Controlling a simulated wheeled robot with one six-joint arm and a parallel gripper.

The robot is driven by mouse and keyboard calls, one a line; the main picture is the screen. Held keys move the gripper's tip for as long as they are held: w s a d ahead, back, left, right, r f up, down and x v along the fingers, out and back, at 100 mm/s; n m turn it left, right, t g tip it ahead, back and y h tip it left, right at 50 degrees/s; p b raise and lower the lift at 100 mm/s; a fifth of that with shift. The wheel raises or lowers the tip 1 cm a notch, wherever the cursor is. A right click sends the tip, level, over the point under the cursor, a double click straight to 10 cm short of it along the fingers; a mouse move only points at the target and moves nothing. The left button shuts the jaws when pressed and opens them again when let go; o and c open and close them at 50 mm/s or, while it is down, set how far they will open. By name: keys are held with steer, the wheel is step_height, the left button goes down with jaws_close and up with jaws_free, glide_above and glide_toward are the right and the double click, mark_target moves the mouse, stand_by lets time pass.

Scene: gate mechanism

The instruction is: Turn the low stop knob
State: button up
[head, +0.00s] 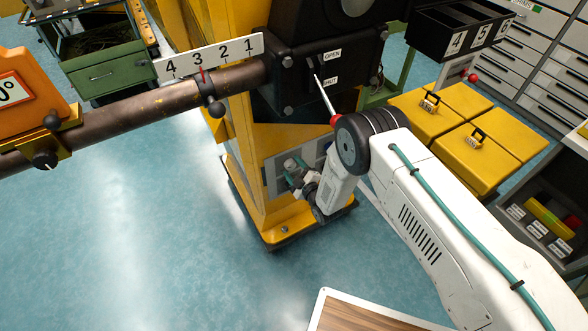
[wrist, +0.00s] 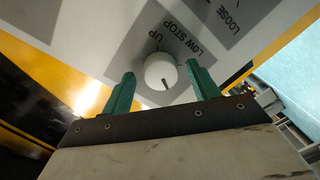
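The low stop knob (wrist: 159,71) is a round white knob on a grey label plate in the wrist view, with a dark mark at its lower edge. The words "LOW STOP" and "UP" stand beside it. My gripper (wrist: 161,80) is open, with one green finger on each side of the knob. Gaps show between knob and fingers; I cannot tell how far the tips reach along its depth. In the head view my gripper (head: 294,178) is at the grey panel (head: 272,180) low on the yellow column, and it partly hides the panel.
A yellow column (head: 247,130) carries the panel. Above is a black box (head: 325,75) with a red-knobbed lever and "OPEN" and "SHUT" labels. A brown boom (head: 140,103) extends left. Yellow cases (head: 490,130) stand right. The blue floor at left is clear.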

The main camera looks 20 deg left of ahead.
steer(key=v, duration=0.7)
steer(key=shift+s+d, duration=0.2)
steer(key=shift+d, duration=0.15)
